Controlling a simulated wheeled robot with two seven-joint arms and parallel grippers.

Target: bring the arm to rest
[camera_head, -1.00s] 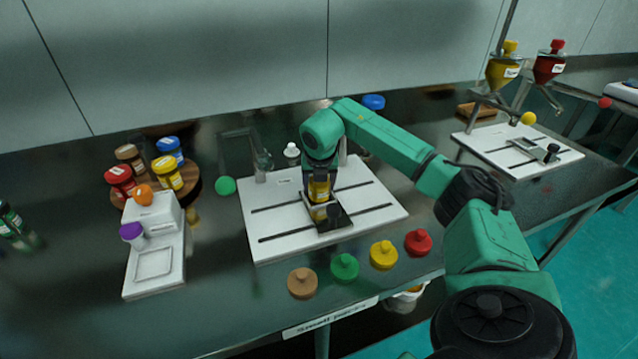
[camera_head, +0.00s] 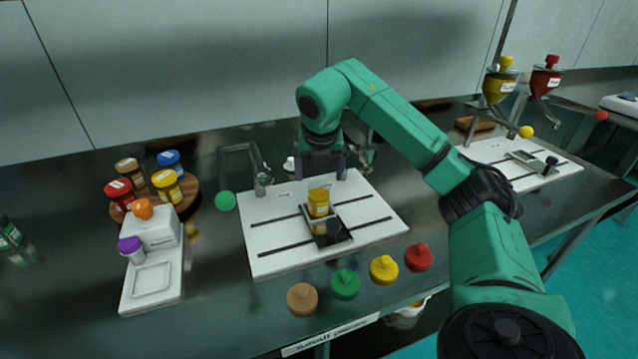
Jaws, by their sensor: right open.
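My right gripper (camera_head: 321,168) is open and empty, fingers pointing down above the back part of the white sieve plate (camera_head: 283,256). A small yellow jar (camera_head: 319,203) stands in the dark square holder (camera_head: 332,236) on that plate, in front of and below my gripper, apart from its fingers. My right arm (camera_head: 410,130) reaches in from the lower right, its elbow bent. My left gripper is not in view.
Brown (camera_head: 302,298), green (camera_head: 345,284), yellow (camera_head: 384,269) and red (camera_head: 418,257) lids lie along the front edge. A round wooden rack (camera_head: 187,193) of jars and a white scale (camera_head: 153,285) stand left. Hoppers (camera_head: 497,88) stand at the back right.

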